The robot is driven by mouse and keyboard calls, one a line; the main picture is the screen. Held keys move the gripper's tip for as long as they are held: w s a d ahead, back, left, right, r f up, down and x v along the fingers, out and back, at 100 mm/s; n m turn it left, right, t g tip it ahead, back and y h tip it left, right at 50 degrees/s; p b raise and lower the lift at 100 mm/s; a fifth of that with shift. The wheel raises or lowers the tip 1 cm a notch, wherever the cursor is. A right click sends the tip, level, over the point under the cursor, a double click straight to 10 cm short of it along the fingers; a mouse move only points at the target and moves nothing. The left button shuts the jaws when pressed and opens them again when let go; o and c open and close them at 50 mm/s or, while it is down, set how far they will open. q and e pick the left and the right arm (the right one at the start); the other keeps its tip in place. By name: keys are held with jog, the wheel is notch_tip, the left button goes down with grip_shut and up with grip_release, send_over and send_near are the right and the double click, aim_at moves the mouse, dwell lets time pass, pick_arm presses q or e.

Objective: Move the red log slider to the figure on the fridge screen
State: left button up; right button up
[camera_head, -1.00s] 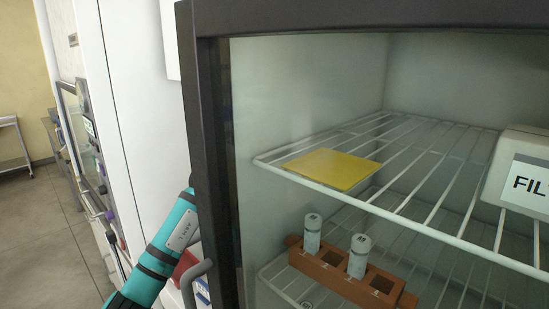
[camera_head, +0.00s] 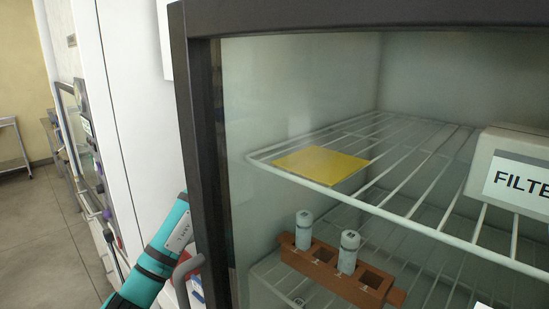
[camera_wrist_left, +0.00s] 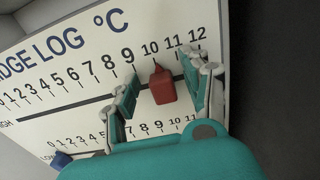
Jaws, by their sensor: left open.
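In the left wrist view, the red slider (camera_wrist_left: 162,86) sits on the upper track of a white fridge log board (camera_wrist_left: 40,80). Its pointed tip is close to the 10 mark of the upper scale. My left gripper (camera_wrist_left: 158,88) is open, one finger on each side of the slider, with a gap showing on both sides. A blue slider (camera_wrist_left: 62,159) is near the low end of the lower track. In the head view my left arm reaches behind the fridge door's edge, and its gripper is hidden. No fridge screen is visible. My right gripper is out of view.
Behind the dark door frame (camera_head: 192,150), a yellow sheet (camera_head: 322,164) and a box marked "FILTE" (camera_head: 515,165) are on the wire shelf. Below, a brown rack (camera_head: 335,272) holds two vials. A grey handle (camera_head: 185,270) is beside my arm. Open floor lies far left.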

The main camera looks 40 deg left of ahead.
pick_arm(q)
jog(key=s+a, duration=0.1)
jog(key=s, duration=1.1)
dwell(0.5)
